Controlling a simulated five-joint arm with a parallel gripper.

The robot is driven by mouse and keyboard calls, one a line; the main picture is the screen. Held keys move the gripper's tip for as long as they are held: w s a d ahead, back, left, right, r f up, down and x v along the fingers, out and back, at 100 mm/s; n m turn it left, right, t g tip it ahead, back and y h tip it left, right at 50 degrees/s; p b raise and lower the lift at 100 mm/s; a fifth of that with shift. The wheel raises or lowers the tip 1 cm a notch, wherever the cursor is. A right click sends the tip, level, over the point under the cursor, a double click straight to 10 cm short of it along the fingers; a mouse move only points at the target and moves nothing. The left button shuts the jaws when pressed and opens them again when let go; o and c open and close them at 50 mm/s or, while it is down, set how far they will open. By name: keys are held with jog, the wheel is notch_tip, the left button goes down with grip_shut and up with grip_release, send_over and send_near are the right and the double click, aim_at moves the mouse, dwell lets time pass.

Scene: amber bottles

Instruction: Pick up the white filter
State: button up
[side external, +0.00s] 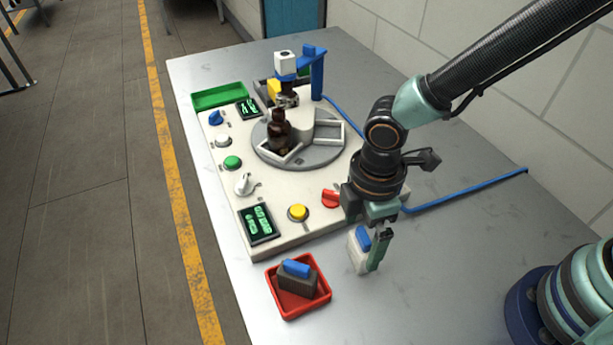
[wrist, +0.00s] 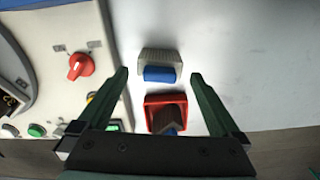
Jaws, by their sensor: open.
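The white filter (side external: 355,255), a pale block with a blue top piece, stands on the grey table beside the panel's front right corner. In the wrist view the white filter (wrist: 160,58) lies ahead, between the lines of the two fingers. My gripper (side external: 373,262) is above and close to the filter in the side view, with one green finger in front of it. I cannot tell whether a finger touches the filter.
A red tray (side external: 290,311) holding a dark block with a blue top is near the table's front edge. The control panel (side external: 280,222) has knobs, buttons, screens and a turntable with a brown bottle (side external: 279,128). A blue cable (side external: 470,190) crosses the table. The table's right side is mostly clear.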

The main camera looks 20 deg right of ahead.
aim_at(359, 250)
jog(key=shift+d+f, duration=0.1)
jog(key=shift+f, duration=2.6)
jog(key=c, duration=1.3)
